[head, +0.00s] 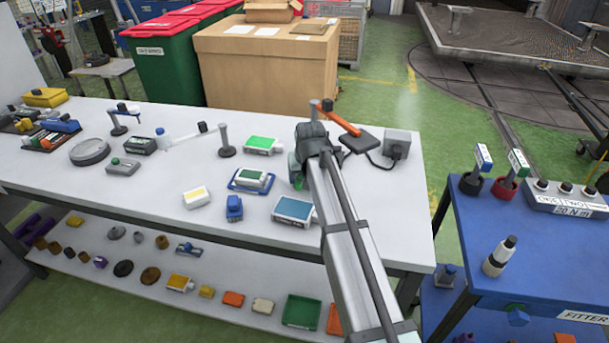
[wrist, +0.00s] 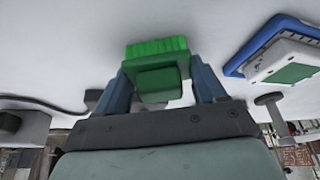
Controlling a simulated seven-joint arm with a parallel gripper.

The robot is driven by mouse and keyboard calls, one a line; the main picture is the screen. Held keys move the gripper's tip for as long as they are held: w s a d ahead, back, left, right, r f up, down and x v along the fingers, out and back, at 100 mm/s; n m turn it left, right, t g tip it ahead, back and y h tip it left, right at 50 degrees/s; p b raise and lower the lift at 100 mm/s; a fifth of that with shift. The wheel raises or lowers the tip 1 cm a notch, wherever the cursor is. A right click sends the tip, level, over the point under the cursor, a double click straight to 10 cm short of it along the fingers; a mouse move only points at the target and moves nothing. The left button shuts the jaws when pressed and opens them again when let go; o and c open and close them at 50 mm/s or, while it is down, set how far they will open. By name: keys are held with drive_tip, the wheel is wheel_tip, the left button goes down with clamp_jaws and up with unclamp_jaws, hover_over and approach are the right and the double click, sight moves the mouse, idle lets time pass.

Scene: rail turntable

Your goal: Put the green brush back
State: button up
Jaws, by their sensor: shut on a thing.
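The green brush (wrist: 157,50) is held between the two blue-grey fingers of my gripper (wrist: 158,82). Its green block faces the wrist camera and its bright green bristles point away from my palm, toward the white tabletop. In the head view my gripper (head: 298,172) is over the right part of the white bench (head: 150,206), and only a little of the green brush (head: 294,168) shows at its left side. My wrist and arm hide the rest. I cannot tell whether the bristles touch the tabletop.
Left of my gripper is a blue tray (head: 236,186) holding a white-and-green box (head: 254,177). A blue-topped box (head: 294,209) lies nearer the front edge. Behind are an orange bar (head: 340,119), a dark pad (head: 358,140) and a grey cabled box (head: 399,142). A post (head: 225,140) stands further left.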

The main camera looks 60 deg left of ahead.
drive_tip(key=shift+f, duration=0.1)
drive_tip(key=o, duration=0.9)
drive_tip(key=shift+o, duration=0.2)
drive_tip(key=v, duration=1.2)
